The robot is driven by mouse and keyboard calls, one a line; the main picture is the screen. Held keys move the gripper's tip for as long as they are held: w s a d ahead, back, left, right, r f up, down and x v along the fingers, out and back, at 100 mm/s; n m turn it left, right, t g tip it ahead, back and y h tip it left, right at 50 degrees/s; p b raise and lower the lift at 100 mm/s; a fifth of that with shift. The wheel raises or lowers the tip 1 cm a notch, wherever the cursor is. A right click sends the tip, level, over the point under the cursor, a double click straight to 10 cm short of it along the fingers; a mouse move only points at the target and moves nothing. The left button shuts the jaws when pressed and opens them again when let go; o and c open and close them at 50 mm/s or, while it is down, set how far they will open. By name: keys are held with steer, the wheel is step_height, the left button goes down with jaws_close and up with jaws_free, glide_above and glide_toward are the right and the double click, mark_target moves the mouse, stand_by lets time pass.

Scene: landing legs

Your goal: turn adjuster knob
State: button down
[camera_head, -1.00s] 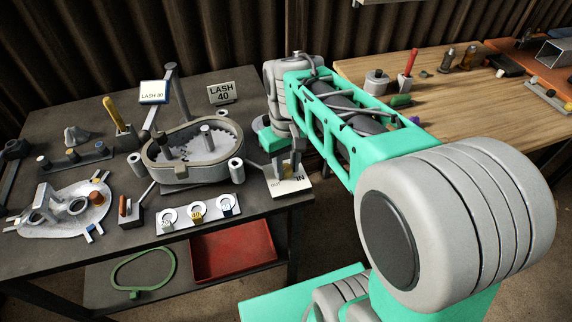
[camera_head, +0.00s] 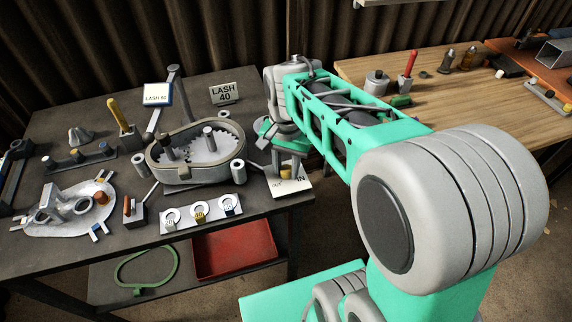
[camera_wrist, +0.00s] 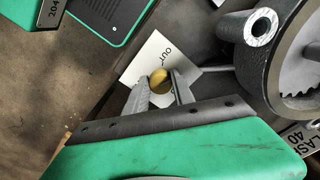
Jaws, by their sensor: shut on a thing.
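The brass adjuster knob (camera_wrist: 160,80) stands over a white card marked OUT (camera_wrist: 148,62) in the wrist view. My gripper (camera_wrist: 159,88) has its two grey fingers on either side of the knob and is shut on it. In the head view my gripper (camera_head: 286,162) is at the table's front right corner, with the knob (camera_head: 286,172) low between its fingers. The white card (camera_head: 292,187) lies beneath, partly hidden by the gripper. A blue-edged display (camera_head: 157,95) has small LASH text, its number hard to read.
An oval grey housing with gear teeth (camera_head: 194,176) stands just left of my gripper. A plate with several rings (camera_head: 201,215) lies at the front edge. A red tray (camera_head: 234,250) sits on the lower shelf. A wooden bench (camera_head: 450,95) is at right.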

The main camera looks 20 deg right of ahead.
mark_target(286, 169)
steer(key=m+p, duration=0.1)
steer(key=m, duration=0.5)
steer(key=shift+w+r+m, duration=0.1)
steer(key=shift+m, duration=0.2)
steer(key=m+p, duration=0.1)
steer(key=m, duration=0.5)
steer(key=shift+m, duration=0.3)
steer(key=shift+w, duration=0.1)
steer(key=c, duration=1.1)
jaws_free()
steer(key=shift+o, duration=0.2)
step_height(286, 169, up, 8)
steer(key=shift+f, duration=0.15)
